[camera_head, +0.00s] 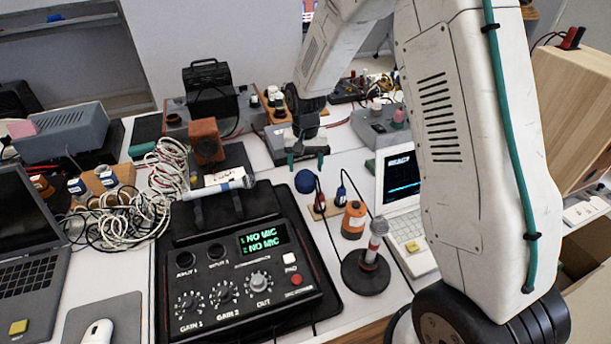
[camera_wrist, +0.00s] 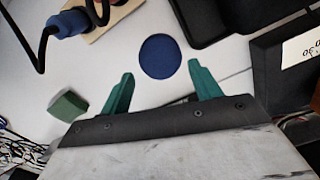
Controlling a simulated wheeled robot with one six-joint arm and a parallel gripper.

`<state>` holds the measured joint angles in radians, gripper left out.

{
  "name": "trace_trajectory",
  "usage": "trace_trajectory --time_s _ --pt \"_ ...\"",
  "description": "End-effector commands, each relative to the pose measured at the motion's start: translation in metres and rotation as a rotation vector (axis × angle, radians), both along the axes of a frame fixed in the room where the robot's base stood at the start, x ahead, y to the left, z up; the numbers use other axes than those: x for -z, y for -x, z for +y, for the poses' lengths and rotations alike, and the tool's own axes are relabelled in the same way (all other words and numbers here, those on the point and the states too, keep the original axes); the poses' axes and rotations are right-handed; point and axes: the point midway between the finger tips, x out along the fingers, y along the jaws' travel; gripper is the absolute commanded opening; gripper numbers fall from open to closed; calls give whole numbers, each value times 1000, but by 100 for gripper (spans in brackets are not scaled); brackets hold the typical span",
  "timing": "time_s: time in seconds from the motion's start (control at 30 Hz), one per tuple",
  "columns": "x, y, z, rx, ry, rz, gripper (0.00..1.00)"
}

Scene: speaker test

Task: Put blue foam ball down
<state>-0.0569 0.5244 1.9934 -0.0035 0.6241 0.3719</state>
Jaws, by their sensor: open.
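The blue foam ball (camera_head: 305,181) rests on the white table, right of the black mixer box in the head view. In the wrist view the ball (camera_wrist: 160,56) lies on the white surface just beyond and between the fingertips, apart from both. My gripper (camera_head: 306,160) has green fingers spread open and empty, above the table and behind the ball in the head view. It also shows in the wrist view (camera_wrist: 160,74). Nothing is held between the fingers.
A mixer box (camera_head: 240,275) reading "NO MIC" stands left of the ball. A wooden block with plugs (camera_head: 325,208), an orange weight-like piece (camera_head: 354,219) and a small laptop (camera_head: 402,183) stand to the right. A green block (camera_wrist: 68,105) lies left in the wrist view.

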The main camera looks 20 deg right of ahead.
Motion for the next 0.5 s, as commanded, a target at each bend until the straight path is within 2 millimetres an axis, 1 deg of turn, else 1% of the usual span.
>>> trace_trajectory --time_s 0.03,0.1,0.2,0.33,0.5 --pt "-12 -1 0 0 -1 -4 63" --pt "-26 -1 0 0 -1 -4 63" --pt "-41 -1 0 0 0 -3 63" --pt "-52 0 0 0 0 -1 63" --pt "-57 0 0 0 0 0 63"
